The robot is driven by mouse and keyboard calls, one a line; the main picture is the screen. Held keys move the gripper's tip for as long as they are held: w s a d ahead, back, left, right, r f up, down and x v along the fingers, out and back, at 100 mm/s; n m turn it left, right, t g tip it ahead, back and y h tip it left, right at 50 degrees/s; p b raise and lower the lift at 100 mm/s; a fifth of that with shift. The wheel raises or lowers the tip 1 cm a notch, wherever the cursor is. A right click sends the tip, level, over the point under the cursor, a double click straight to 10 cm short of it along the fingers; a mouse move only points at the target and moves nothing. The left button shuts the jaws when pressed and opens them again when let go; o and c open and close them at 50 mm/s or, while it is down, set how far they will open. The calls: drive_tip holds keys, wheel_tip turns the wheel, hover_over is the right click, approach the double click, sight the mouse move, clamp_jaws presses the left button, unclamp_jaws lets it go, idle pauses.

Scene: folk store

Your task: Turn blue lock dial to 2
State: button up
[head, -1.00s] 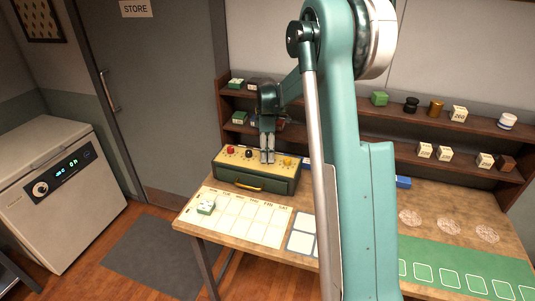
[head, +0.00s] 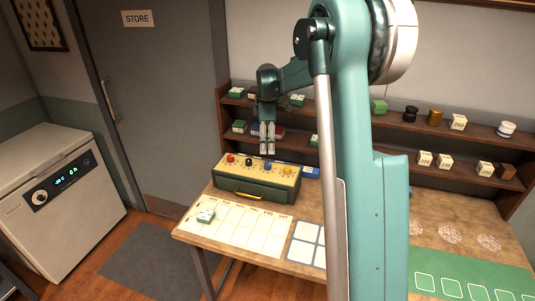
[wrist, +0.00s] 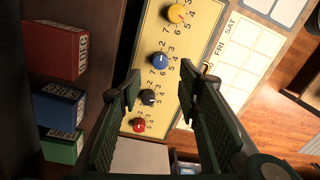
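The lock box (head: 255,191) is dark green with a cream top and a yellow handle, and it stands on the wooden table. Its dials run red (head: 230,159), black (head: 249,161), blue (head: 268,166), yellow (head: 287,170). My gripper (head: 267,152) hangs above the box, clear of the dials. In the wrist view my gripper (wrist: 160,72) is open and empty, and the blue dial (wrist: 160,62) shows between its fingertips, farther off. Numbers are printed around each dial. The blue dial has a small pale mark; I cannot tell which number it points at.
A shelf (head: 355,129) with small boxes and jars stands behind the lock box. In the wrist view, red, blue and green boxes (wrist: 55,50) are at the left.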

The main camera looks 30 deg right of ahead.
drive_tip(key=shift+r, duration=1.55)
drive_tip(key=s+a+r+m+t, duration=0.25)
drive_tip(key=s+a+r, duration=0.35)
drive_tip(key=s, duration=0.4)
drive_tip(key=s+a+r+m+t, duration=0.1)
drive_tip(key=s+a+r+m, duration=0.3)
drive_tip(key=s+a, duration=0.55)
drive_tip(key=s+a+f+m+t, duration=0.1)
drive_tip(key=s+a+f+m, duration=0.1)
drive_tip(key=s, duration=0.5)
drive_tip(key=s+a+f+m+t, duration=0.2)
drive_tip(key=s+a, duration=0.1)
drive_tip(key=s, duration=0.5)
drive_tip(key=s+a+f+m+t, duration=0.1)
drive_tip(key=s+a+f+m, duration=0.1)
drive_tip(key=s, duration=0.6)
drive_tip(key=shift+s+a+f, duration=0.15)
drive_tip(key=shift+a+f, duration=0.25)
drive_tip(key=shift+a, duration=0.1)
